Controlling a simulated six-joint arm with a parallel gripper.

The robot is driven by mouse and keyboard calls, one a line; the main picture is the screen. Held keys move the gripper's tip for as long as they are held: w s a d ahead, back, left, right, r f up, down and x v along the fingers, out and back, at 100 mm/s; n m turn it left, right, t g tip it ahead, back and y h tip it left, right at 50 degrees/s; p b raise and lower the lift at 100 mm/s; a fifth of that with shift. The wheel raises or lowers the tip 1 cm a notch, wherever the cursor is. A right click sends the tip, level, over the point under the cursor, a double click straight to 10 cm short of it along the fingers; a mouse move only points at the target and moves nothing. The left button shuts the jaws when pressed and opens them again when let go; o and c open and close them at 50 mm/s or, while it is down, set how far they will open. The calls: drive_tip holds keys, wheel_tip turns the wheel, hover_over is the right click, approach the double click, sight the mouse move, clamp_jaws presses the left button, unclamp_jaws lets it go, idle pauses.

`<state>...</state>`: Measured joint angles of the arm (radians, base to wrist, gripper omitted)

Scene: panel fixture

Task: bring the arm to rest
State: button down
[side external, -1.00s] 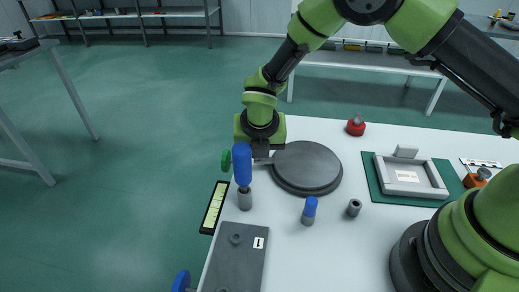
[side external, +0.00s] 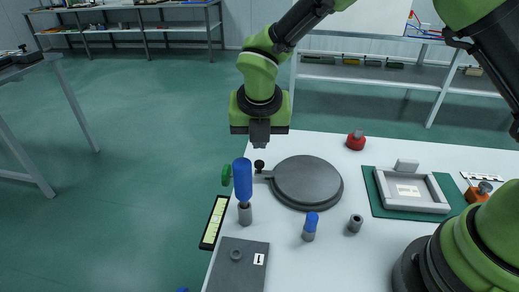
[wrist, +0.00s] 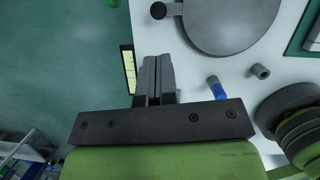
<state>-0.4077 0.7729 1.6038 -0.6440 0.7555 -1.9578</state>
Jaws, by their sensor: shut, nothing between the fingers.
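My gripper (side external: 260,141) is shut and empty. In the side external view it hangs pointing down above the left end of the round grey plate (side external: 307,181), over its dark knob (side external: 259,165), with a gap between them. In the wrist view the closed fingers (wrist: 152,62) are side by side, and the dark knob (wrist: 158,10) and part of the round plate (wrist: 232,18) are at the top. No object is between the fingers.
A blue-handled tool (side external: 242,181) stands upright in front of my gripper.

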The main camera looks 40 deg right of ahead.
drive_tip(key=s+d+r+m+t+y, duration=0.1)
drive_tip(key=s+d+r+m, duration=0.2)
drive_tip(key=s+r+m, duration=0.35)
drive_tip(key=s+d+r+m+y, duration=0.1)
drive_tip(key=s+d+r+m, duration=0.2)
drive_tip(key=r+m, duration=0.55)
drive_tip(key=s+d+r+m+t+y, duration=0.2)
drive_tip(key=s+r+m+t, duration=0.1)
drive_tip(key=s+m, duration=1)
drive_tip(key=m, duration=0.5)
drive_tip(key=shift+d, duration=0.2)
